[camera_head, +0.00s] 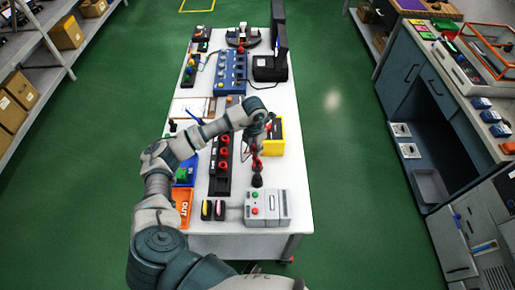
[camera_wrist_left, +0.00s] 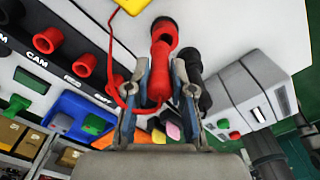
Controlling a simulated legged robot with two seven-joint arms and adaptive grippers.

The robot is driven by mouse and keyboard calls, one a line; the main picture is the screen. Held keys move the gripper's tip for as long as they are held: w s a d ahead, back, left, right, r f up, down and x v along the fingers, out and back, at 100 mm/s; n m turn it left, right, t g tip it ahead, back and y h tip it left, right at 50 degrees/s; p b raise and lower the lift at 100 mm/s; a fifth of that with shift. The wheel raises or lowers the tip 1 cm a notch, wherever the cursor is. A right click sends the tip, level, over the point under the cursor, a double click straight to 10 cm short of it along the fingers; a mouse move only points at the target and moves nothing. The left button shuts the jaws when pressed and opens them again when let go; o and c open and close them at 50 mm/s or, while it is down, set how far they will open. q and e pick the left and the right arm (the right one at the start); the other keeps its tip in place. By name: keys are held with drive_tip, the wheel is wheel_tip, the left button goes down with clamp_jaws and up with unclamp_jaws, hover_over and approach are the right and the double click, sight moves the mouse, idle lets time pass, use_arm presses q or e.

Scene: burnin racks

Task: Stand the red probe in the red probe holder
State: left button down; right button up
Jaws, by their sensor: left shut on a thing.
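My left gripper (camera_wrist_left: 160,82) is shut on the red probe (camera_wrist_left: 158,88), which lies between its two fingers with a thin red lead beside it. In the head view the left gripper (camera_head: 258,142) is above the table, left of the yellow meter. Beyond the fingertips a red ring-like part with a dark end (camera_wrist_left: 164,38) shows in the wrist view; I cannot tell whether it is the red probe holder or touches the probe. A black upright piece (camera_wrist_left: 193,92) stands just right of the fingers; it also shows in the head view (camera_head: 257,181). My right gripper is out of view.
The yellow meter (camera_head: 277,137) stands right of the gripper. A black strip with red sockets (camera_head: 222,160) lies to its left. A grey button box (camera_head: 267,208) is at the near end, with an orange bin (camera_head: 181,207) to its left.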

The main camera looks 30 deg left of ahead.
use_arm(q)
drive_tip(key=shift+a, duration=0.3)
drive_tip(key=shift+d+r+p, duration=0.45)
drive_tip(key=shift+d+r, duration=0.05)
drive_tip(key=shift+d, duration=0.4)
drive_tip(key=shift+a+f, duration=0.1)
drive_tip(key=shift+a, duration=0.15)
drive_tip(key=shift+d, duration=0.25)
drive_tip(key=shift+a+f+b, duration=0.15)
drive_tip(key=shift+f+b, duration=0.25)
drive_tip(key=shift+f, duration=0.15)
drive_tip(key=shift+f+b, duration=0.75)
drive_tip(key=shift+f, duration=0.4)
drive_tip(key=c, duration=0.9)
unclamp_jaws()
